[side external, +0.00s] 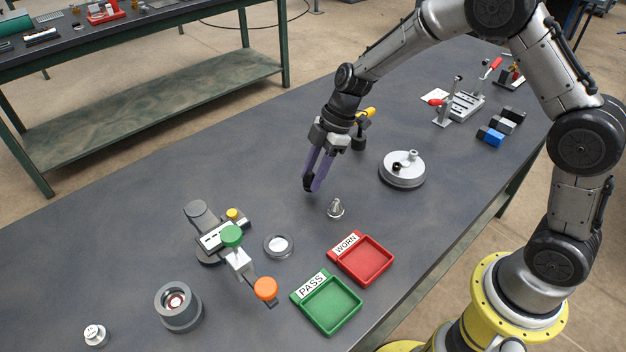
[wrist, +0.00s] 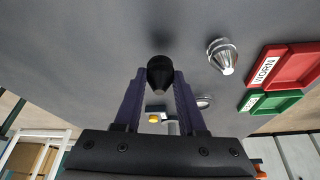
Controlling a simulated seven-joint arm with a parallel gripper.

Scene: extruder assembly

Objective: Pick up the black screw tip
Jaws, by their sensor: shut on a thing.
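The black screw tip (wrist: 159,73) is a dark cone-ended piece held between the fingertips of my gripper (wrist: 159,84) in the wrist view. In the side external view, my gripper (side external: 312,183) has purple fingers and hangs over the table, with the dark tip (side external: 308,184) at its fingertips, partly hidden by them. A dark shadow lies on the table beyond it in the wrist view, and the tip looks raised off the surface. A silver screw tip (side external: 335,208) stands on the table near my gripper; it also shows in the wrist view (wrist: 223,56).
The red WORN tray (side external: 388,281) and green PASS tray (side external: 357,304) lie toward the front. A ring (side external: 278,258), a gauge stand with green and orange knobs (side external: 232,237) and a grey cylinder (side external: 180,322) are left of them. A round silver fixture (side external: 402,179) stands to the right.

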